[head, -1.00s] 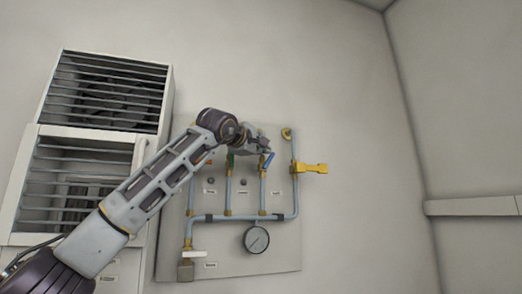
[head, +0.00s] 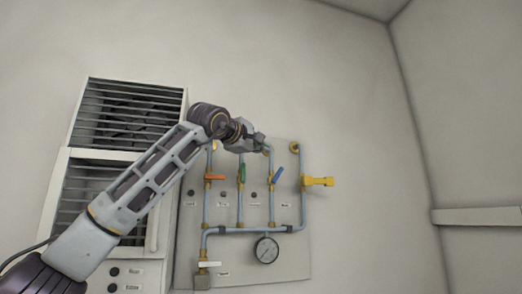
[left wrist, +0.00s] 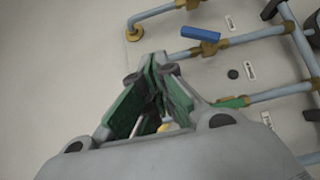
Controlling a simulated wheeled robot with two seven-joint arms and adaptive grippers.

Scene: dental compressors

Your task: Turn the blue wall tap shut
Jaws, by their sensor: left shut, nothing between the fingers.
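The blue wall tap (head: 277,175) sits on the third upright pipe of the wall panel. Its lever slants up to the right, at an angle to the pipe, and also shows at the top of the left wrist view (left wrist: 200,34). My left gripper (head: 264,143) is shut and empty near the panel's upper edge, above the blue lever and apart from it. In the left wrist view its fingers (left wrist: 155,65) are together, with the blue lever beyond them to the upper right. My right gripper is not in view.
An orange lever (head: 215,178) lies across its pipe and a green lever (head: 241,173) lies along its pipe. A yellow valve (head: 317,181) sticks out at right. A pressure gauge (head: 266,250) hangs below. A louvred cabinet (head: 75,185) stands at left. The wall right of the panel is clear.

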